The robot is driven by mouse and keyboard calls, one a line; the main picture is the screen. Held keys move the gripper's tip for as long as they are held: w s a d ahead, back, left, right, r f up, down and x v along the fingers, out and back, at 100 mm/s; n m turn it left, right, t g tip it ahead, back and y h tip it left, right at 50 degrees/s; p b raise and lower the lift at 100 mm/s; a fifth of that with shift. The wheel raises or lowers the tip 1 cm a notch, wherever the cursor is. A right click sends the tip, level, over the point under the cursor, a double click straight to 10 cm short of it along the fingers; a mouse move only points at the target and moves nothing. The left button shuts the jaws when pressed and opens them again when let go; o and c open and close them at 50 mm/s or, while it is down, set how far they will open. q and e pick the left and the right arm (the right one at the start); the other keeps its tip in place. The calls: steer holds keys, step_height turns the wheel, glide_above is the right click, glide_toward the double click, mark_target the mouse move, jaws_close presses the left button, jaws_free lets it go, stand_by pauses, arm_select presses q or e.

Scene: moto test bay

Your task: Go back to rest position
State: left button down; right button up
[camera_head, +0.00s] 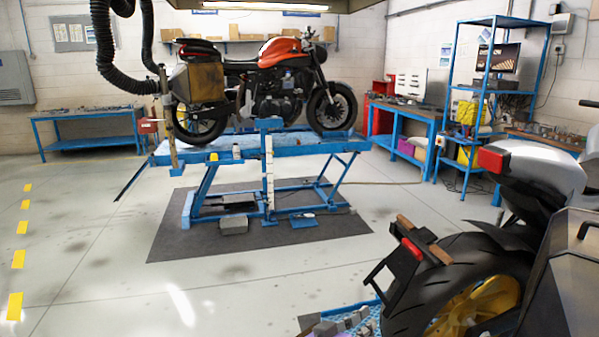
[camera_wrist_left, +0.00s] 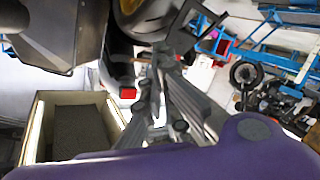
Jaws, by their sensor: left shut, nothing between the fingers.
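My left gripper (camera_head: 350,320) shows as small grey parts at the bottom edge of the head view, beside the near motorcycle's rear wheel. In the left wrist view its grey fingers (camera_wrist_left: 163,62) point up the picture toward that motorcycle's rear end. They are shut with nothing between them. My purple wrist part fills the bottom of that view. My right gripper is in neither view.
The near motorcycle's rear tyre (camera_head: 435,280) and side case (camera_head: 570,285) stand close at right. An open box with dark content (camera_wrist_left: 80,130) lies left of my fingers. A blue lift (camera_head: 260,148) carries another motorcycle (camera_head: 275,85). The floor at left (camera_head: 110,270) is clear.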

arm_select(q)
steer(key=s+a+f+n+t+y, duration=0.1)
steer(key=s+a+f+y, duration=0.2)
steer(key=s+a+f, duration=0.5)
steer(key=s+a+f+n+t+y, duration=0.1)
steer(key=a+f+y, duration=0.45)
steer(key=a, duration=0.75)
steer(key=s+a+f+g, duration=0.1)
steer(key=s+a+f, duration=0.3)
steer(key=s, duration=0.4)
steer(key=s+a+f+g+y, duration=0.1)
steer(key=s+a+f, duration=0.4)
steer(key=s, duration=0.3)
steer(key=s+a+f+n+g+y, duration=0.1)
steer(key=s+a+f+g, duration=0.1)
steer(key=s+a+f, duration=0.3)
steer(key=s+p, duration=0.1)
steer(key=s, duration=0.2)
steer(key=shift+s, duration=0.4)
steer(key=shift+r, duration=0.1)
